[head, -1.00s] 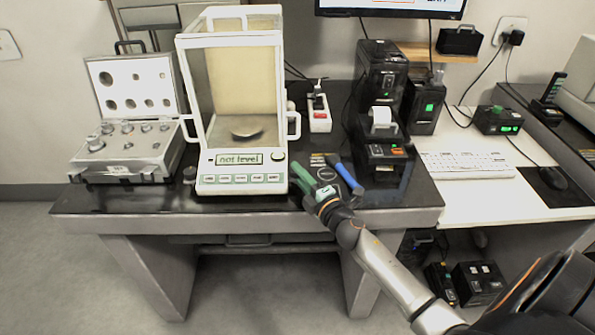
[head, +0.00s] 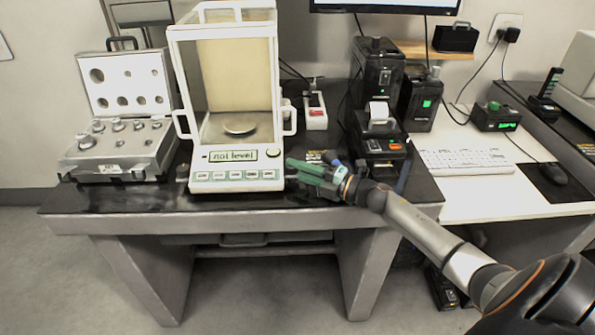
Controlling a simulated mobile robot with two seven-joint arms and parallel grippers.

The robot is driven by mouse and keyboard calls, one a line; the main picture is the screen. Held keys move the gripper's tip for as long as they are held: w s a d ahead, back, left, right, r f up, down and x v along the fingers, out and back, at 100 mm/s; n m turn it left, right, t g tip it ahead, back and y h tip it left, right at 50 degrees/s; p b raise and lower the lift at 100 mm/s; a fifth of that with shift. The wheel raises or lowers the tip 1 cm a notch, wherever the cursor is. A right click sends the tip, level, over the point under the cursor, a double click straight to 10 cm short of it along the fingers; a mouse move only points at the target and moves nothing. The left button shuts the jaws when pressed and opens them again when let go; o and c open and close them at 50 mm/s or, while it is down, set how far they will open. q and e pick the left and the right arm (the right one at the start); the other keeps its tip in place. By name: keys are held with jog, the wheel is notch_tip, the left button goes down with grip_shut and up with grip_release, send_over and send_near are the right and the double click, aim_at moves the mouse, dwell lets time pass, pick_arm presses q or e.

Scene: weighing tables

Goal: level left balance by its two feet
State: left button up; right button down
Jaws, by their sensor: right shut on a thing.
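The left balance (head: 238,178) is a white draft-shield unit with a weighing pan (head: 240,127). Its display (head: 233,155) reads "not level". One dark levelling foot (head: 183,172) shows at its front left corner. My right gripper (head: 292,174), with green fingers, is at the balance's front right corner, low over the table. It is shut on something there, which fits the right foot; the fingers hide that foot. My left gripper is not in view.
An open weight case (head: 112,165) stands left of the balance. The dark table's front edge (head: 250,216) is clear.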

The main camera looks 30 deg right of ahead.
jog(key=shift+r, duration=0.1)
jog(key=c, duration=0.7)
grip_release()
jog(key=v, duration=1.2)
jog(key=shift+s, duration=0.2)
